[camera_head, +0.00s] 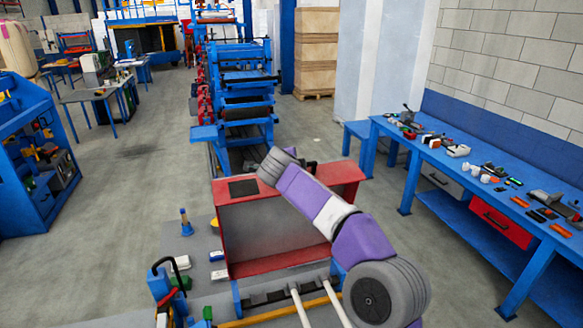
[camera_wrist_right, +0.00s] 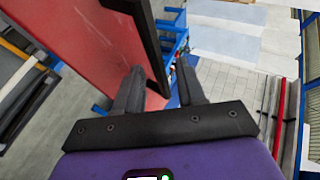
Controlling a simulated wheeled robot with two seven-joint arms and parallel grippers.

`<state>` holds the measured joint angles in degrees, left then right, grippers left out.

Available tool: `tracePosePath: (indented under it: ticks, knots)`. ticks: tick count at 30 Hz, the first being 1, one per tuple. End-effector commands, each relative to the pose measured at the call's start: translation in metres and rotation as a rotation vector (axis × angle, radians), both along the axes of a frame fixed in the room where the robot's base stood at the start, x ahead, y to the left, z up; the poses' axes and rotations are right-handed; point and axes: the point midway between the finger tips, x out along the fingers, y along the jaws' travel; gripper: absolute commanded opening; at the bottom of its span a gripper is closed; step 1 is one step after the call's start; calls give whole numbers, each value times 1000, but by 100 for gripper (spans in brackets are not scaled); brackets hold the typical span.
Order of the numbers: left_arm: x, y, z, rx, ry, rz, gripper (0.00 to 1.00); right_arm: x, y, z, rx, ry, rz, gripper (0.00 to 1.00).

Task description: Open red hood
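The red hood (camera_head: 228,227) stands at the centre of the head view, a red box-like cover with a grey face and a black patch on top. My right arm reaches over it from the lower right and hides part of its top and right side. In the right wrist view, a red panel with a dark edge, apparently the hood (camera_wrist_right: 85,45), fills the upper left. My right gripper (camera_wrist_right: 160,64) has its two fingers apart, with the panel's edge seeming to lie between them. A gap shows beside the right finger; contact with the left finger is unclear. My left gripper is out of view.
A blue machine line (camera_head: 246,90) runs behind the hood. A blue workbench (camera_head: 455,175) with tools and small parts stands to the right. A blue cabinet (camera_head: 25,195) stands at the left. Open grey floor (camera_head: 135,190) lies between the cabinet and the hood.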

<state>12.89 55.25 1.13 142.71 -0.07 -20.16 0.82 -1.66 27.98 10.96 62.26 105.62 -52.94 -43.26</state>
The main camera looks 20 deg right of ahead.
Motion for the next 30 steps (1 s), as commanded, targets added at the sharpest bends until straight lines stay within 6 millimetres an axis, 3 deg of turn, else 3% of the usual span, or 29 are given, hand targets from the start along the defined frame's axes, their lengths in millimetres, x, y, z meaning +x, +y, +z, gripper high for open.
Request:
tracePosePath:
  ticks: [7,19,30]
  knots:
    - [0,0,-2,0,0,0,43,-6,5,4,0,-2,2,39]
    - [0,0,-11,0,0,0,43,-51,33,32,0,-1,1,39]
    - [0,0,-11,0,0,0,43,-57,37,36,0,0,0,39]
